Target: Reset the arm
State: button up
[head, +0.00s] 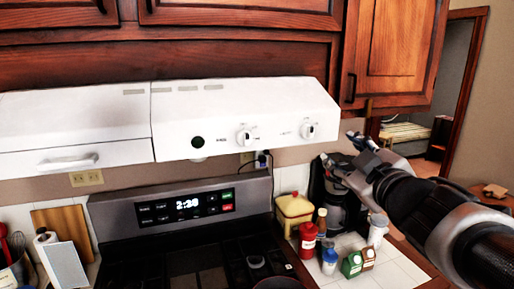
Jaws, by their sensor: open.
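My gripper (342,151) is in the right half of the head view, at the end of my dark arm, which comes in from the lower right edge. It is raised above the counter (405,270), in front of a black coffee maker (322,190), part of which it hides. Its fingers point up and to the left, apart and open, and I see nothing held between them. The fingertips are small and partly overlap in this view.
A white range hood (225,115) hangs over the stove (190,262). Bottles, including a red one (308,240), and a yellow canister (293,213) stand below my arm. An upper cabinet (392,50) is above it. A doorway (445,90) lies behind at the right.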

jog(key=s+d+f+m+g+h+b, duration=0.25)
jog(key=s+f+m+g+h, duration=0.4)
jog(key=s+f, duration=0.9)
jog(key=s+a+f+m+g+y+b, duration=0.2)
jog(key=s+a+f+g+y, duration=0.2)
jog(key=s+f, duration=0.8)
jog(key=a+f+g, duration=0.1)
jog(key=a+g, duration=0.1)
jog(key=a, duration=0.1)
jog(key=shift+s+a+f+m+y, duration=0.2)
jog(key=shift+s+m+y, duration=0.15)
